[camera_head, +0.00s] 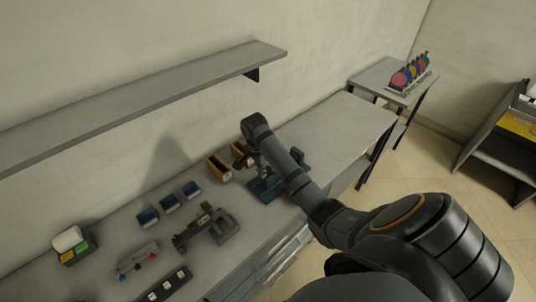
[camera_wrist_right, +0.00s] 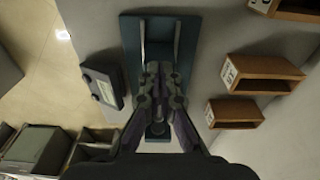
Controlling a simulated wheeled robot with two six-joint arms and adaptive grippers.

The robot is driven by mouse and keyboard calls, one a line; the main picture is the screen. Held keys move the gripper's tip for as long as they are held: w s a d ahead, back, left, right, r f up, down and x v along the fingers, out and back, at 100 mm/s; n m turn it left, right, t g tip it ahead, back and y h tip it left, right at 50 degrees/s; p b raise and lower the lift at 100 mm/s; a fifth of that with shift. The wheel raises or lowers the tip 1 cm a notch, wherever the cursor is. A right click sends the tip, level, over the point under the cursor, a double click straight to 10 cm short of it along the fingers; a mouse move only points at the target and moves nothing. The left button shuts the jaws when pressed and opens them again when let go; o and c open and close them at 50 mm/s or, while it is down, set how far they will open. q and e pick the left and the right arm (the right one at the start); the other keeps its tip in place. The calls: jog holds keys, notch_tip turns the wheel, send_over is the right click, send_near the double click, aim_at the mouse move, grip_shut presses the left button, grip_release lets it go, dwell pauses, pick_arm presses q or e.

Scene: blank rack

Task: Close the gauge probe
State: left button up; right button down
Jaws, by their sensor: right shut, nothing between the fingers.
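A dark blue fixture with a flat base (camera_head: 266,190) stands on the bench below my right forearm; I take it for the gauge. In the right wrist view its blue base plate (camera_wrist_right: 187,45) lies under my right gripper (camera_wrist_right: 160,70), with a raised part along its middle. My right gripper is shut and empty, and its fingers cover much of the fixture. In the head view this gripper (camera_head: 243,158) is partly hidden by its own wrist. I cannot make out the probe itself or whether it is open. My left gripper is not in view.
Orange-brown bins (camera_head: 219,170) stand at the fixture's wall side; they also show in the right wrist view (camera_wrist_right: 262,84). A dark labelled box (camera_wrist_right: 103,84) lies beside the base. A grey device (camera_head: 208,231) and blue bins (camera_head: 169,204) are further left. A shelf (camera_head: 150,98) overhangs the bench.

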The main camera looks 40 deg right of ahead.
aim_at(268, 168)
jog(key=shift+d, duration=0.8)
dwell(0.4)
jog(key=shift+w+d+p, duration=0.15)
jog(key=shift+d+p, duration=0.25)
jog(key=shift+d, duration=0.75)
jog(key=shift+d+r, duration=0.1)
jog(key=shift+r, duration=0.05)
jog(key=shift+r, duration=0.1)
jog(key=shift+a+p, duration=0.3)
jog(key=shift+p, duration=0.35)
jog(key=shift+a, duration=0.35)
